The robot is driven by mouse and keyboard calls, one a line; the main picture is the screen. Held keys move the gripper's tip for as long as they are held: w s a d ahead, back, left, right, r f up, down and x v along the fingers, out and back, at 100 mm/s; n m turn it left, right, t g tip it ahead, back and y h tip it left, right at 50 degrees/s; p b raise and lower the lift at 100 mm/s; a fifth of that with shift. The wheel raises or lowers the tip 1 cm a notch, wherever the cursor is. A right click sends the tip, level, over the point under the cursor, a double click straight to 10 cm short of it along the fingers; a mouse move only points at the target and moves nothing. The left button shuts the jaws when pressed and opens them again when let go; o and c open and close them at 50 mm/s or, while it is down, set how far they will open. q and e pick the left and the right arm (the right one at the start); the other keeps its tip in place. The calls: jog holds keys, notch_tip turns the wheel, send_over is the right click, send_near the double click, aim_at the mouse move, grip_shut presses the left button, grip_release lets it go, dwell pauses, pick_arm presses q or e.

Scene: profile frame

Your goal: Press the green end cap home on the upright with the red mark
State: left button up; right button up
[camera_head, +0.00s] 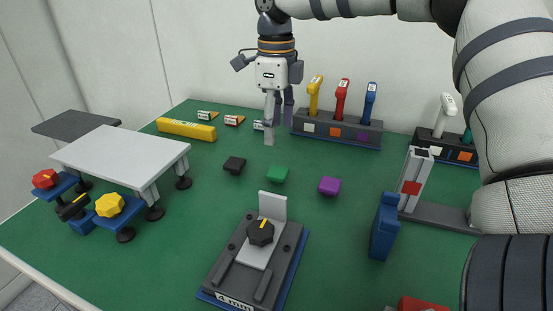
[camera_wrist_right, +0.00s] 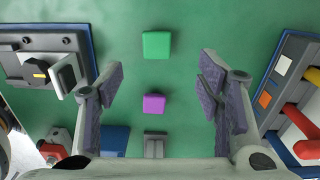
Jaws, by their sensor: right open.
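The green end cap (camera_head: 277,174) lies on the green table top, between a black cap (camera_head: 234,165) and a purple cap (camera_head: 329,186). In the right wrist view the green cap (camera_wrist_right: 157,45) is beyond the fingertips, near the top middle. The grey upright (camera_head: 419,170) with the red mark (camera_head: 411,188) stands at the right, on a dark grey base rail partly hidden by my right arm. My right gripper (camera_head: 278,122) is open and empty, pointing down above the table behind the caps. Its spread fingers (camera_wrist_right: 161,70) flank the purple cap in the right wrist view. My left gripper is not in view.
A blue block (camera_head: 384,228) stands close to the upright. A dark fixture (camera_head: 250,262) with a black knob sits front centre. Tool racks (camera_head: 337,129) stand at the back, with a yellow bar (camera_head: 186,129) and white raised platform (camera_head: 122,155) at left. Table around the caps is clear.

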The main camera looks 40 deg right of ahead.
aim_at(278, 171)
jog(key=f, duration=1.2)
jog(key=shift+s+a, duration=0.1)
jog(key=shift+s, duration=0.3)
jog(key=shift+r, duration=0.15)
jog(key=c, duration=1)
